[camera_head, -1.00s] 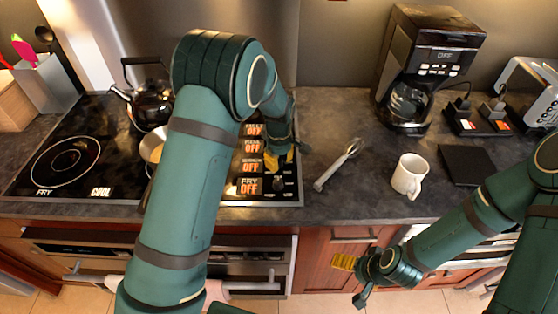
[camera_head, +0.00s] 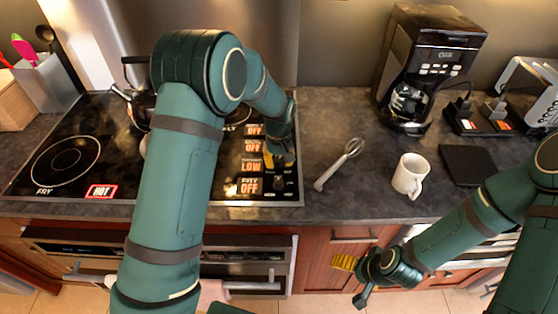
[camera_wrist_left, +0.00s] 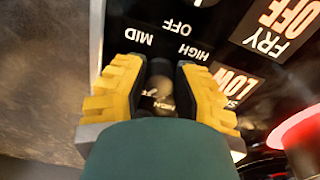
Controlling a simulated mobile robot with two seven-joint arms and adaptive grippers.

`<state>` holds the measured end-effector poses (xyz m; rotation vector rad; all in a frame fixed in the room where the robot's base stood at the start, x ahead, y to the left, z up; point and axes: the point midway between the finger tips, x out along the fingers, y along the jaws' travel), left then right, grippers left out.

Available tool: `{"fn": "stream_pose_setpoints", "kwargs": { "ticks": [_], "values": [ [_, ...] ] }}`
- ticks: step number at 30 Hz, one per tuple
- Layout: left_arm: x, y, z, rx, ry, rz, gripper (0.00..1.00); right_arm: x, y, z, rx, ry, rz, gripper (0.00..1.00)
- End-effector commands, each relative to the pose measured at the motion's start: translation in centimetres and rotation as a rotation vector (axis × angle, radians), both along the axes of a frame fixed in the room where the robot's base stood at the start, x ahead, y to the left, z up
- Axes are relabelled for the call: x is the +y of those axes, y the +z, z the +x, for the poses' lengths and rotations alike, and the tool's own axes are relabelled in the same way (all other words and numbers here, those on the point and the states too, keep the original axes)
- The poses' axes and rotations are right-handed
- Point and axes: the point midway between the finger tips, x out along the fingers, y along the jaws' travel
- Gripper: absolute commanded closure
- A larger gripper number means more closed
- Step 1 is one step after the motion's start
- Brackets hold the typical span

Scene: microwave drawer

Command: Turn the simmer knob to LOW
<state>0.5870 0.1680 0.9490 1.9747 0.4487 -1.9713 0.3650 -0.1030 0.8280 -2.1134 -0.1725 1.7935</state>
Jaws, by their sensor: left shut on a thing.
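The simmer knob (camera_wrist_left: 160,88) is a small dark knob on the black control panel (camera_head: 287,188) at the right side of the cooktop. My left gripper (camera_head: 279,161) reaches down on it; in the left wrist view its yellow fingers (camera_wrist_left: 157,80) are closed on both sides of the knob. MID, HIGH and OFF are printed around it. The simmer display (camera_head: 250,167) reads LOW, and the fry display (camera_head: 249,185) below it reads OFF. My right gripper (camera_head: 354,280) is open and empty in front of the cabinets.
The cooktop (camera_head: 120,140) shows a red HOT sign (camera_head: 101,192) at its front. A kettle (camera_head: 140,105) is partly hidden behind my left arm. A whisk (camera_head: 339,164), a white mug (camera_head: 410,175) and a coffee maker (camera_head: 430,65) stand or lie to the right.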

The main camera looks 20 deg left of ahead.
Motion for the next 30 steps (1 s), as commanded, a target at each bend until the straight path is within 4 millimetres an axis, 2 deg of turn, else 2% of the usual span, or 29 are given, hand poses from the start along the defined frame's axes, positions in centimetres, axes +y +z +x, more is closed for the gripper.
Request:
{"fn": "stream_pose_setpoints", "kwargs": {
  "ticks": [15, 30],
  "values": [
    [0.2, -0.24, -0.21, 0.006, -0.434, 0.0, 1.0, 0.03, -0.41, -0.15, 0.003, 0.002, 0.0, 0.07],
    [0.2, -0.22, -0.22, 0.007, -0.6, -0.001, 1.0, 0.03, -0.5, -0.18, 0.004, 0.003, 0.001, 0.07]
  ]
}}
